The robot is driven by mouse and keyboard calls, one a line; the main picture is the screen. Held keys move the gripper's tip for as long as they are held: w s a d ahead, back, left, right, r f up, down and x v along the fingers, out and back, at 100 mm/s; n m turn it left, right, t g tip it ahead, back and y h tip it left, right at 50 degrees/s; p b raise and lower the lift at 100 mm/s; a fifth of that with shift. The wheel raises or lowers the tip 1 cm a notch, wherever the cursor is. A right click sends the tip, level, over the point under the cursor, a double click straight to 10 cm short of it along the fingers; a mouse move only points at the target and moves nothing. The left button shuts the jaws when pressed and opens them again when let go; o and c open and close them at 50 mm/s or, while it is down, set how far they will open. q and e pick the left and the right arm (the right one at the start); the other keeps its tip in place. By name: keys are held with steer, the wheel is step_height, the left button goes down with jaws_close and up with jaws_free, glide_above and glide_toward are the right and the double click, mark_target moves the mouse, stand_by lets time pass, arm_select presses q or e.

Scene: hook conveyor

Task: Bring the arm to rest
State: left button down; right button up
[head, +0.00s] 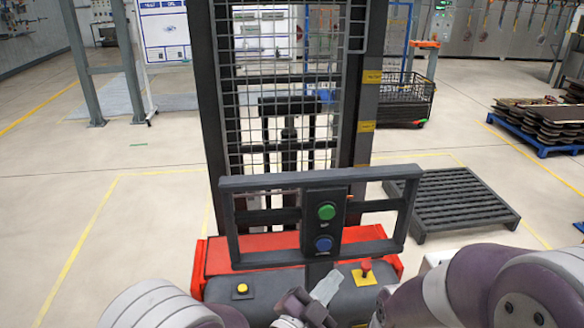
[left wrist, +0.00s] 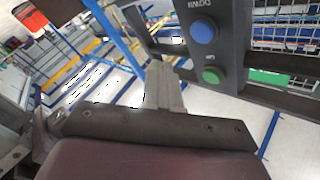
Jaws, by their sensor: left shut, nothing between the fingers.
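My left gripper (head: 327,286) is low in the middle of the head view, its pale fingers pointing up and away. Its fingers are together and empty, as the left wrist view (left wrist: 164,88) also shows. In front of it is a dark control box with a green button (head: 326,212) above a blue button (head: 323,243). In the left wrist view the blue button (left wrist: 203,31) and green button (left wrist: 211,76) are right of the fingers, apart from them. My right arm comes in at the lower right; its gripper does not show.
The buttons sit on a dark frame (head: 250,252) over a red base (head: 222,262) with a yellow button (head: 242,288) and a red knob (head: 365,266). A mesh mast (head: 212,110) rises behind. A black pallet (head: 455,205) lies right; the floor left is clear.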

arm_select(q)
steer(key=s+a+f+n+g+y, duration=0.1)
steer(key=a+f+n+g+y, duration=0.25)
steer(key=f, duration=0.35)
steer(key=s+a+f+n+g+y, duration=0.2)
steer(key=a+f+g+y, duration=0.15)
steer(key=f, duration=0.35)
steer(key=s+a+r+n+g+y+b, duration=0.1)
steer(key=s+a+n+g+y, duration=0.2)
steer(key=a, duration=0.8)
steer(key=s+a+r+n+g+y+b, duration=0.1)
steer(key=s+a+n, duration=0.4)
steer(key=a, duration=0.6)
steer(key=shift+s+a+n+g+y+b, duration=0.4)
steer(key=shift+n+g+y+b, duration=0.25)
steer(key=shift+n+g+y, duration=0.35)
steer(key=shift+a, duration=0.1)
steer(key=shift+f, duration=0.1)
